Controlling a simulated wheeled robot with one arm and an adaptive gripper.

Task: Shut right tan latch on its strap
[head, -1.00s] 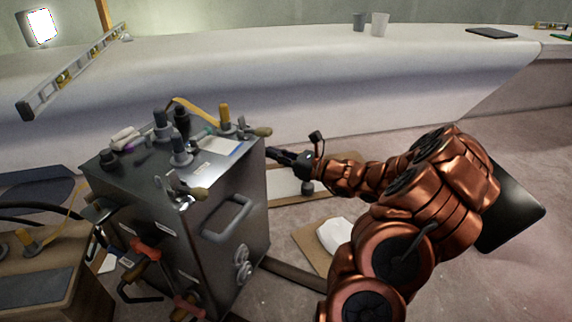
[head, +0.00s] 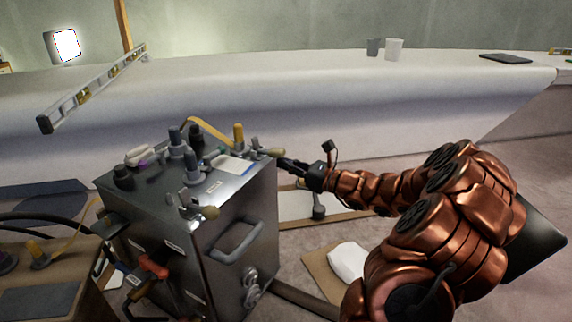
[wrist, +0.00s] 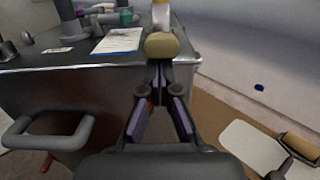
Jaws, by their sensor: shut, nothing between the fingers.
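The right tan latch (head: 274,153) is at the far right top edge of the grey metal box (head: 256,200), its rounded tan handle sticking out past the edge. In the wrist view the tan handle (wrist: 161,46) is straight ahead of my fingertips. My gripper (head: 281,162) is shut and empty, just outside the box's right edge, close to the handle; I cannot tell if they touch. The gripper also shows in the wrist view (wrist: 160,75). The latch's strap cannot be made out clearly; the handle hides part of the latch.
A second tan-handled latch (head: 208,212) is at the box's front top edge. Several grey and yellow-topped fittings and a paper sheet (head: 236,165) are on the box top. A side handle (head: 237,241) juts from the box. The white hull (head: 400,105) runs behind.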

